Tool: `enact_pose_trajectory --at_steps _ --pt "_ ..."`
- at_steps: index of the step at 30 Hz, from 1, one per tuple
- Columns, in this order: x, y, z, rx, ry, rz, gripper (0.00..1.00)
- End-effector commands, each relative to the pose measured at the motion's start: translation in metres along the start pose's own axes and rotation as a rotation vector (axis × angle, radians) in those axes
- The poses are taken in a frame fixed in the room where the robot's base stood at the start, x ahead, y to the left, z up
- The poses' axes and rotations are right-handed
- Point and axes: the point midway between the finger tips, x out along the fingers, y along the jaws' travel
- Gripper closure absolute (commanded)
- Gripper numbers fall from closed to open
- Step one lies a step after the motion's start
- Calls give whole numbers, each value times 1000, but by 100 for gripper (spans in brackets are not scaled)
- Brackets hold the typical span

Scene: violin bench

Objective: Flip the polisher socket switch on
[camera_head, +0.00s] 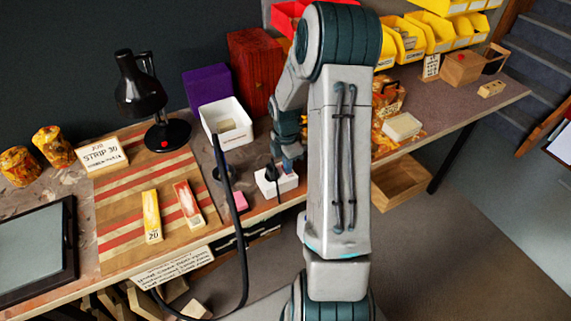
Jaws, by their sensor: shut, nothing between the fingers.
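A small white socket box (272,187) stands near the front edge of the bench, left of my arm. A black plug (270,172) with a dark cord sits on its top. My gripper (289,163) points down at the right side of the box top, over or touching it; I cannot tell which. It is shut and holds nothing. The switch is too small or hidden behind my gripper, so its position cannot be seen.
A thick black hose (233,205) rises left of the socket box. A pink block (240,200) lies close by. A white bin (226,122) stands behind. A black lamp (147,100) and striped board (115,215) are at left.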

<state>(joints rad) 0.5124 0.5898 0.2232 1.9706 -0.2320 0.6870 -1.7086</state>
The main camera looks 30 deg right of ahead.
Motion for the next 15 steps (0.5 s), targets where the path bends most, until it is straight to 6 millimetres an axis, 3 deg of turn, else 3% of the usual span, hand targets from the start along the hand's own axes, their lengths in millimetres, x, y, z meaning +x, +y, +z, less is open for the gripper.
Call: enact_pose_trajectory --at_steps 15 --pt "-4 15 0 -1 -3 0 100"
